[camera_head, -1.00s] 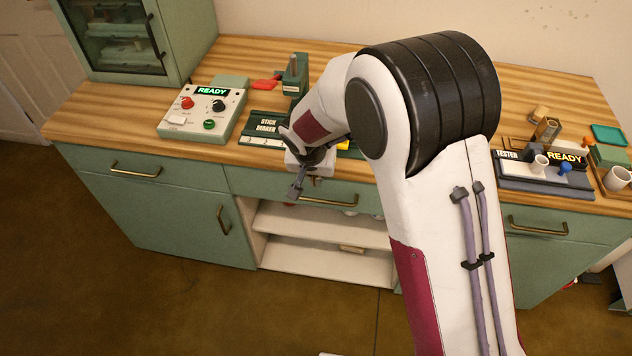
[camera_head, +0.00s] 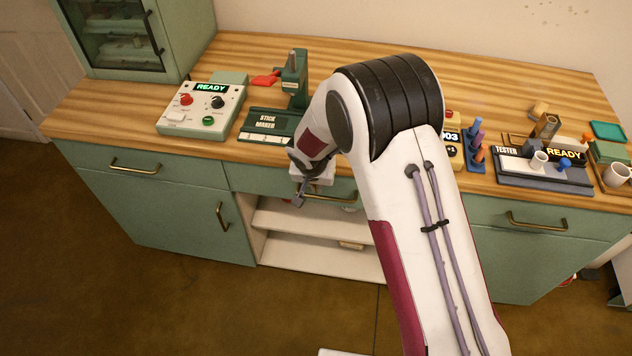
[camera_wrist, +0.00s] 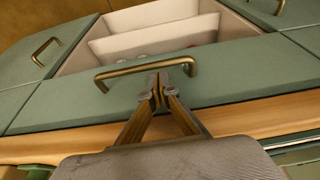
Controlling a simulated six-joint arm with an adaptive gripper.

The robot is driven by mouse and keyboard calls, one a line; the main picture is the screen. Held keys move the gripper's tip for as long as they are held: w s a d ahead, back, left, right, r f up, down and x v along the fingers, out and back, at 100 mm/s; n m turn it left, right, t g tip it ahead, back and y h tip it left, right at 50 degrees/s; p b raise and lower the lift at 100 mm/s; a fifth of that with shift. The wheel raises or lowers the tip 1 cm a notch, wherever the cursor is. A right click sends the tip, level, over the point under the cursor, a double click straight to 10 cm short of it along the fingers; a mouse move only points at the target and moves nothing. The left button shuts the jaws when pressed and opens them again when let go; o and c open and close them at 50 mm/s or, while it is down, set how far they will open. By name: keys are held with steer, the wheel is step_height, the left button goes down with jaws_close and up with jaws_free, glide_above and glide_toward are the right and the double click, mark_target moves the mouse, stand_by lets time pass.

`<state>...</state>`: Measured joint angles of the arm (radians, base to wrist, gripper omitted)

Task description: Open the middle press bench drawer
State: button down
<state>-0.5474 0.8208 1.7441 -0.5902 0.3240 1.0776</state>
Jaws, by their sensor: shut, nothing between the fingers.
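The middle drawer (camera_head: 255,180) has a green front below the wooden top, between two other green drawers. It looks shut, flush with its neighbours. Its brass bar handle (camera_head: 345,197) is partly behind my gripper in the head view. My gripper (camera_head: 300,200) is shut and empty, pointing down in front of the drawer. In the wrist view the handle (camera_wrist: 125,70) runs across the drawer front (camera_wrist: 240,75). The fingertips (camera_wrist: 159,84) are close to the bar, nearer its right end. I cannot tell whether they touch it.
Open white shelves (camera_head: 310,222) lie below the drawer. The left drawer (camera_head: 90,160) and right drawer (camera_head: 490,218) have similar handles. On the worktop (camera_head: 225,60) stand a control box (camera_head: 200,108), a stick maker (camera_head: 270,122) and a tester (camera_head: 540,172). Floor in front is clear.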

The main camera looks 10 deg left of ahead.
steer(key=shift+w+f, duration=0.15)
steer(key=shift+f, duration=0.15)
stand_by(0.5)
steer(key=s, duration=2.9)
steer(key=shift+r, duration=0.2)
stand_by(0.5)
steer(key=v, duration=0.9)
steer(key=shift+r, duration=0.25)
stand_by(0.9)
steer(key=shift+s+n, duration=0.1)
steer(key=shift+n, duration=0.3)
stand_by(0.4)
